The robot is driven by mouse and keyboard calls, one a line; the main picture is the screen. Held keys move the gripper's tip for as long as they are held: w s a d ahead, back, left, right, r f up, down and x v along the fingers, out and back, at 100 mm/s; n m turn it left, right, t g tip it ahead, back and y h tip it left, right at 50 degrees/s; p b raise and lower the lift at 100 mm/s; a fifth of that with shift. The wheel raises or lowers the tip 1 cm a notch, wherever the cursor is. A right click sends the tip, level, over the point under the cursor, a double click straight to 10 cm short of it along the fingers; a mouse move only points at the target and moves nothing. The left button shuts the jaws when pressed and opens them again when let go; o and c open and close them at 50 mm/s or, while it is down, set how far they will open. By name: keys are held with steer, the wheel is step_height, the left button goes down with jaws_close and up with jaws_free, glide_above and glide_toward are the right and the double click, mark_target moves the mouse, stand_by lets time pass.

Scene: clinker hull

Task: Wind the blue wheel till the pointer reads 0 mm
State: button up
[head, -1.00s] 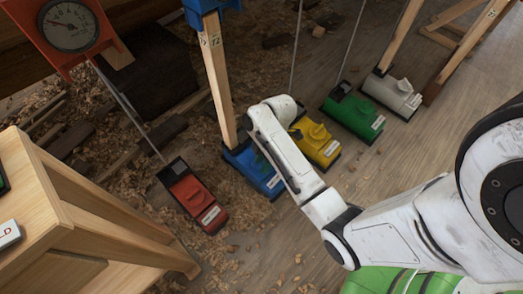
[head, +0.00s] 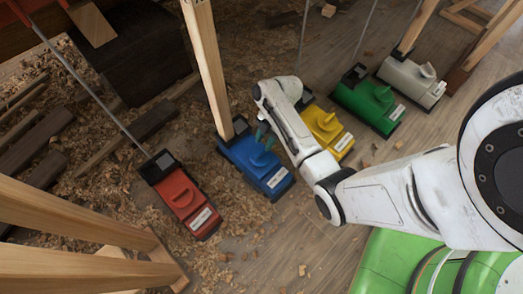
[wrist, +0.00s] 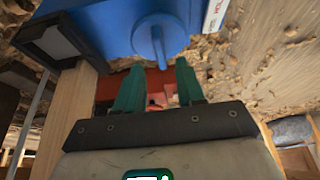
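The blue box (head: 255,168) stands on the floor at the foot of a wooden post. Its blue wheel (wrist: 160,38), a round knob with a raised bar across it, is at the top of the wrist view. My gripper (wrist: 160,64) is open, with two green fingers apart and nothing between them. The fingertips are just short of the wheel in the picture; I cannot tell the exact gap. In the head view my gripper (head: 263,135) is over the blue box, partly covering the wheel. No dial or pointer is in view, so the reading is hidden.
A red box (head: 185,200) stands left of the blue one; yellow (head: 325,128), green (head: 368,100) and grey (head: 412,80) boxes stand to the right. A wooden post (head: 207,70) rises behind the blue box. A wooden trestle (head: 70,225) is at lower left. Shavings litter the floor.

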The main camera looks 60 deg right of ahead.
mark_target(260, 152)
steer(key=shift+b+x, duration=0.9)
steer(key=shift+x, duration=1.4)
steer(key=shift+a+r, duration=0.1)
jaws_close()
